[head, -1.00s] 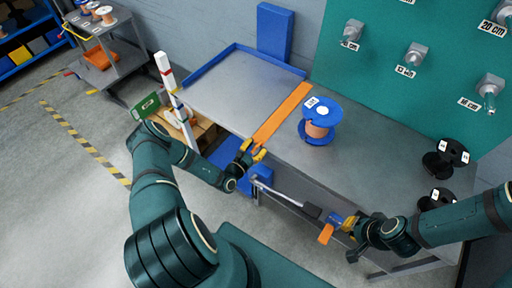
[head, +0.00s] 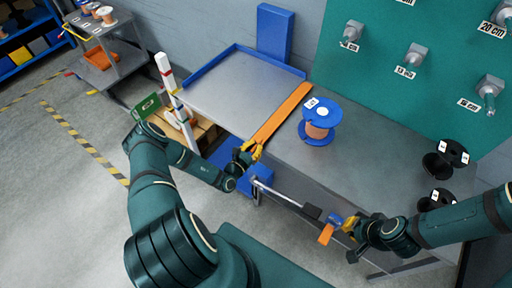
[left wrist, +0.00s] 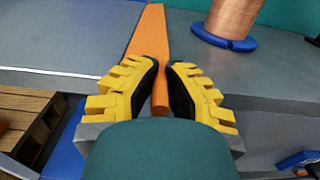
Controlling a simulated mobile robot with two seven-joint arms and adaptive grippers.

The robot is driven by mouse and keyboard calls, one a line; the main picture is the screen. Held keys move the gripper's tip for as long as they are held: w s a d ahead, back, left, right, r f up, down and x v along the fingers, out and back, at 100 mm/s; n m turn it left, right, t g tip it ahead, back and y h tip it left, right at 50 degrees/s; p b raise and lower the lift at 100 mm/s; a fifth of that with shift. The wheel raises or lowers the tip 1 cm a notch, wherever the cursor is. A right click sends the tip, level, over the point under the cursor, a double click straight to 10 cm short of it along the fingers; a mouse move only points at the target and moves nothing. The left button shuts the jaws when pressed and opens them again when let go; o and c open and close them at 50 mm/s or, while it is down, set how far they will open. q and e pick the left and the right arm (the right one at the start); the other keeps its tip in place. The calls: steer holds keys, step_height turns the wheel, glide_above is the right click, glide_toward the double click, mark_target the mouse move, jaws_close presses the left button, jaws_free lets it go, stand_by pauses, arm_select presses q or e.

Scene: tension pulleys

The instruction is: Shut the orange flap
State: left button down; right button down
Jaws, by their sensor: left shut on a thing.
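The orange flap (head: 281,111) is a long, flat strip lying across the worktable, beside the tray-like bed with a blue rim. Its near end is at the table's front edge. My left gripper (head: 254,149) is shut on that near end. In the left wrist view the flap (left wrist: 150,35) runs away from between the yellow-and-black fingers (left wrist: 160,95), its near tip showing between them. My right gripper (head: 345,223) is at the front edge, beside a small orange piece (head: 326,235) and a blue part; whether its fingers are open or shut is unclear.
A copper-wound spool with blue flanges (head: 319,121) stands just right of the flap. A blue block (head: 257,180) with a grey bar sits at the front edge. Black spools (head: 443,160) stand at the right. The table's middle is clear.

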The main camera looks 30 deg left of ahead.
arm_select(q)
steer(key=shift+w+a+r+n+b, duration=0.1)
steer(key=shift+a+r+n+b, duration=0.45)
steer(key=shift+n, duration=2.1)
steer(key=shift+w+a+r+n+b, duration=0.1)
steer(key=shift+a+r+n, duration=0.4)
steer(key=shift+a+n, duration=1.55)
steer(key=shift+w+a+r+n+b, duration=0.1)
steer(key=shift+a+r+n+b, duration=0.35)
steer(key=shift+n, duration=2.85)
steer(key=shift+r, duration=0.1)
steer(key=c, duration=1)
jaws_free()
steer(key=shift+s+d, duration=0.1)
steer(key=s+a, duration=0.1)
steer(key=s, duration=1.1)
steer(key=shift+w+d, duration=0.1)
